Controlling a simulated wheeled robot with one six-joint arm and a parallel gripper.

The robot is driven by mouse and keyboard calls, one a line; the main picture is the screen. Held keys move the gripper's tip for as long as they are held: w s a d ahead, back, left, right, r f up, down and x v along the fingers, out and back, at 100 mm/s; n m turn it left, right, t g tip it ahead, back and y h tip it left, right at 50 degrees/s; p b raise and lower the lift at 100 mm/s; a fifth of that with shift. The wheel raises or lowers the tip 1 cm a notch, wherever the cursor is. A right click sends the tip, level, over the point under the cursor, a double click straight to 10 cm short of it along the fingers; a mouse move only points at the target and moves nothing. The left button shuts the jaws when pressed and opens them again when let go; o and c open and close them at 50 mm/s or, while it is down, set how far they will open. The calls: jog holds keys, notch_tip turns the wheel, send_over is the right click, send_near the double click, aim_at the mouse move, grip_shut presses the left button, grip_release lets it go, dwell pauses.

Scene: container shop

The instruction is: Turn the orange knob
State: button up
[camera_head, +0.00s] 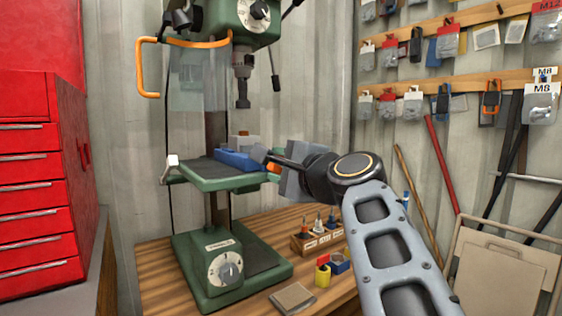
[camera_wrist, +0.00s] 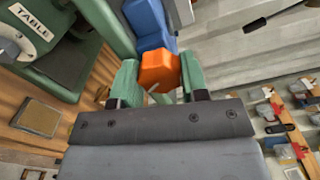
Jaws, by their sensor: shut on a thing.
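The orange knob (camera_wrist: 160,70) is at the near end of a blue vise (camera_wrist: 150,25) in the wrist view. My gripper (camera_wrist: 160,80) is shut on the knob, with one green finger pressed at each side. In the head view a small part of the orange knob (camera_head: 273,167) shows beside my gripper (camera_head: 277,166), which hides the rest. The blue vise (camera_head: 238,159) sits on the green table (camera_head: 205,183) of a drill press. A grey block (camera_head: 243,140) shows at the vise.
The drill chuck (camera_head: 242,88), an orange guard handle (camera_head: 148,70) and a clear shield are above the table. On the wooden bench are the press base (camera_head: 215,270), a tool rack (camera_head: 318,240), yellow and blue small items, and a flat tile (camera_head: 292,298). Red drawers (camera_head: 30,190) stand left.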

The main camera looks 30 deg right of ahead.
jog(key=shift+m, duration=0.5)
jog(key=o, duration=0.9)
